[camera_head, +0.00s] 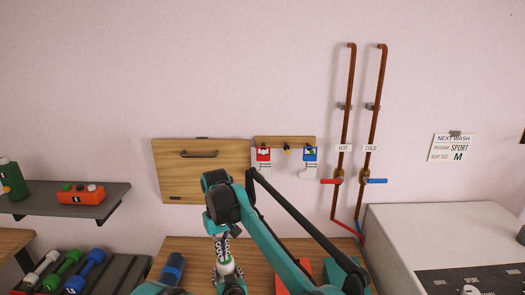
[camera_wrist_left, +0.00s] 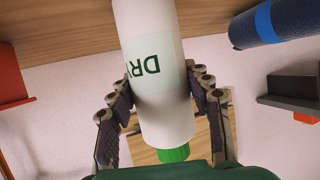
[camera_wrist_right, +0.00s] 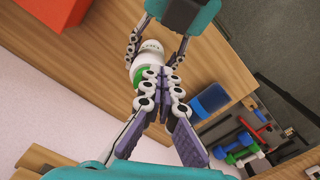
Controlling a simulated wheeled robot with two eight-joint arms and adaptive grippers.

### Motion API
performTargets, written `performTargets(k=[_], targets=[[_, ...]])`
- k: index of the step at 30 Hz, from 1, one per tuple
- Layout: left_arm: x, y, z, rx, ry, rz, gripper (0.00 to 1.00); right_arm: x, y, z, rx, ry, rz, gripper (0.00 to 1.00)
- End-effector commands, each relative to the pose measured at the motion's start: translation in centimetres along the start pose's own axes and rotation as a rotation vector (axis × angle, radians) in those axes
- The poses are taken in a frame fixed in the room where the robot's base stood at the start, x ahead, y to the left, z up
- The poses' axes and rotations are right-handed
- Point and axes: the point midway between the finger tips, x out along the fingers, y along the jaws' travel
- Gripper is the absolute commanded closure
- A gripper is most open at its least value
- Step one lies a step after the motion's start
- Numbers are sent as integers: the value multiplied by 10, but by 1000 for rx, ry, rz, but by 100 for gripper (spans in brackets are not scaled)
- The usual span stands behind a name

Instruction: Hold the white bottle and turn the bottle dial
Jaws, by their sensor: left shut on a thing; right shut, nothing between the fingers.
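The white bottle (camera_wrist_left: 158,85) has a green-lettered label and a green cap (camera_wrist_left: 174,154). My left gripper (camera_wrist_left: 160,100) is shut on it, one finger on each side of the body. My right gripper (camera_head: 222,245) points down from above, close to the cap end. In the right wrist view its fingers (camera_wrist_right: 160,80) are shut and empty, beside the bottle (camera_wrist_right: 150,60) and its green cap (camera_wrist_right: 138,76). I cannot tell whether they touch it.
A blue roll (camera_head: 172,268) lies left on the wooden table (camera_head: 190,246). A red box (camera_wrist_right: 48,12) stands on the other side. Dumbbells (camera_head: 72,268) are on a rack at left. Copper pipes (camera_head: 345,110) run up the wall; a white machine (camera_head: 430,230) is at right.

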Motion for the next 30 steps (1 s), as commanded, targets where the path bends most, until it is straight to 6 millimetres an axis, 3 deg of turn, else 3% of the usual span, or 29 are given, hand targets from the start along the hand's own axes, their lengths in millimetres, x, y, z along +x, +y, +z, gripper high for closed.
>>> performTargets(k=[9,30], targets=[[0,0,0,0,0,-1,100,24,0,0,0,0,0,100],[0,0,0,1,0,0,100,25,1,-2,0,1,0,100]])
